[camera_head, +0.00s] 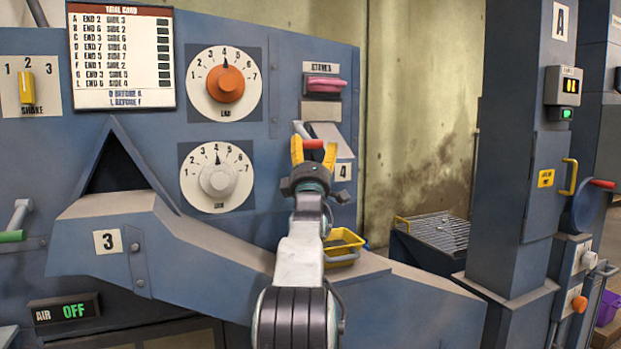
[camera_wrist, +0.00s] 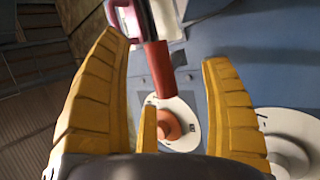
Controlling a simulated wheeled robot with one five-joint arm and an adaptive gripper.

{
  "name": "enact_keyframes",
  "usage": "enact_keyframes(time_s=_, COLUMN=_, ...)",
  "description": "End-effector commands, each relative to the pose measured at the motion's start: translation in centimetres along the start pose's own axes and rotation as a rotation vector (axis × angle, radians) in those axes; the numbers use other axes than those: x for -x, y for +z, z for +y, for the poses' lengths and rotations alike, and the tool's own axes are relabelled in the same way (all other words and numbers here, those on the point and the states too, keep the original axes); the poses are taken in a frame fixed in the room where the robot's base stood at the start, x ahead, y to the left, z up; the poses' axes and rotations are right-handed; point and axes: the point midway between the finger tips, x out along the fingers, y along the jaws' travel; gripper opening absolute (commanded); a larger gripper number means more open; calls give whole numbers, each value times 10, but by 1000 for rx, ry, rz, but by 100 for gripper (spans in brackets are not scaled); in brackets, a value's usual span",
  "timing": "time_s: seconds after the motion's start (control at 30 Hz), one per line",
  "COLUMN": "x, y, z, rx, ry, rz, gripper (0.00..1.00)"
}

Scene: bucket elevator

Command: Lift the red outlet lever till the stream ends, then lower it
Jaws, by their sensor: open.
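The red lever grip (camera_head: 313,144) sits on a grey bar (camera_head: 299,130) at the outlet beside the "4" label. In the wrist view the red grip (camera_wrist: 158,68) rises between my yellow fingers, with its far end toward a grey bar. My gripper (camera_head: 313,155) is open at the grip, one finger on each side; I cannot tell whether either touches it. The gripper also shows in the wrist view (camera_wrist: 165,75). A yellow bin (camera_head: 345,238) stands below the outlet, partly behind my arm. No stream can be made out; my arm covers part of the area.
A pink handle (camera_head: 325,83) is just above the lever. Dials with an orange knob (camera_head: 226,84) and a grey knob (camera_head: 218,180) are to the left. A sloped housing marked 3 (camera_head: 190,245) lies below. Another red-ended handle (camera_head: 602,183) is on the tower at right.

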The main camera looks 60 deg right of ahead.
Motion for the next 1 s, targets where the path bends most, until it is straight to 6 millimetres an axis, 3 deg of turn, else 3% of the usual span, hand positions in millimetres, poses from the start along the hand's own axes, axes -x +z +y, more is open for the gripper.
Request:
enact_keyframes(time_s=0.7, x=73, y=0, z=-1, rx=0, ry=-3, rz=0, gripper=73)
enact_keyframes(time_s=1.0, x=90, y=0, z=-2, rx=-1, ry=-3, rz=0, gripper=73)
